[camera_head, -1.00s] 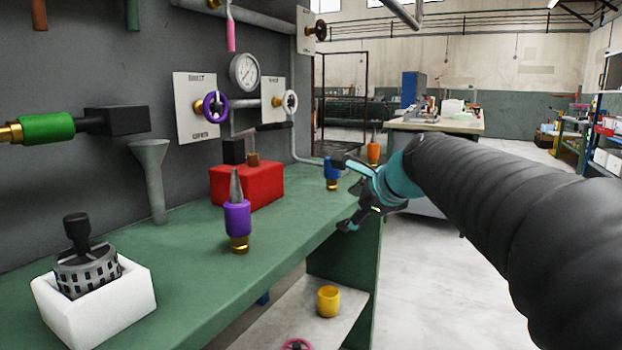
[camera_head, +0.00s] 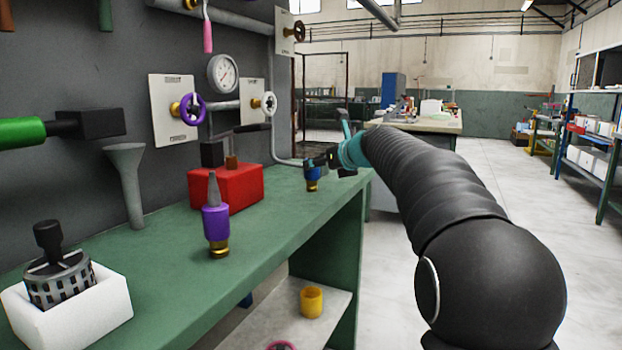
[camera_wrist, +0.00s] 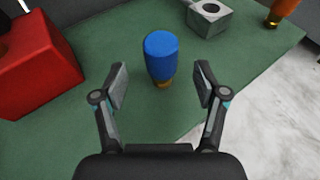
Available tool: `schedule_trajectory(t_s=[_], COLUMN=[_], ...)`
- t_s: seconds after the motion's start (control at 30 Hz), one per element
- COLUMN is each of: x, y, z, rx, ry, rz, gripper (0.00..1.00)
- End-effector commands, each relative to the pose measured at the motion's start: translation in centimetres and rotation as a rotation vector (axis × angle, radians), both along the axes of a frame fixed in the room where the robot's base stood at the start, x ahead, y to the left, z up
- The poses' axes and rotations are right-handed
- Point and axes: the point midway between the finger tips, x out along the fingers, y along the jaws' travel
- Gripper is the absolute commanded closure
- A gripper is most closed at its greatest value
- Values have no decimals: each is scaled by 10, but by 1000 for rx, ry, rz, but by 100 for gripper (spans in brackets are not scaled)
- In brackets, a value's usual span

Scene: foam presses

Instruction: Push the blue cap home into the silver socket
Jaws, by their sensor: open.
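The blue cap (camera_wrist: 161,52) stands upright on the green bench in the wrist view, with a gold-coloured foot below it. In the head view the blue cap (camera_head: 313,173) is partly covered by my gripper. The silver socket appears to be the grey block with a round hole (camera_wrist: 208,18), just behind and right of the cap in the wrist view. I cannot make it out in the head view. My gripper (camera_wrist: 163,80) is open and empty, its fingers either side of the space just in front of the cap. No finger visibly touches it. My gripper (camera_head: 336,157) also shows at the bench's far end.
A red block (camera_wrist: 35,65) sits left of the cap. An orange piece (camera_wrist: 282,10) stands at the far right. A purple piece (camera_head: 216,224) stands nearer on the green bench (camera_head: 165,270). The bench's right edge drops to open floor.

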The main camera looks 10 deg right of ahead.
Motion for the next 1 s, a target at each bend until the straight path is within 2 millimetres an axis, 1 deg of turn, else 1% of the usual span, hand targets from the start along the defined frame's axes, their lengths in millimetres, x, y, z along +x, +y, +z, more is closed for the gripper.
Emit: schedule_trajectory(t_s=[0.03, 0.23, 0.4, 0.53, 0.67, 0.87, 0.97, 1.0], x=[4, 14, 35, 48, 53, 54, 54, 53], y=[2, 4, 12, 16, 18, 18, 18, 18], z=[-2, -6, -17, -21, -23, -23, -23, -23], rx=[0, -1, -1, -2, -2, -2, -2, -2], ry=[1, 0, 2, 0, -1, -1, -1, -1], rz=[1, -1, 1, -1, -2, -2, -2, -2], gripper=[28, 28, 28, 28, 28, 28, 50, 60])
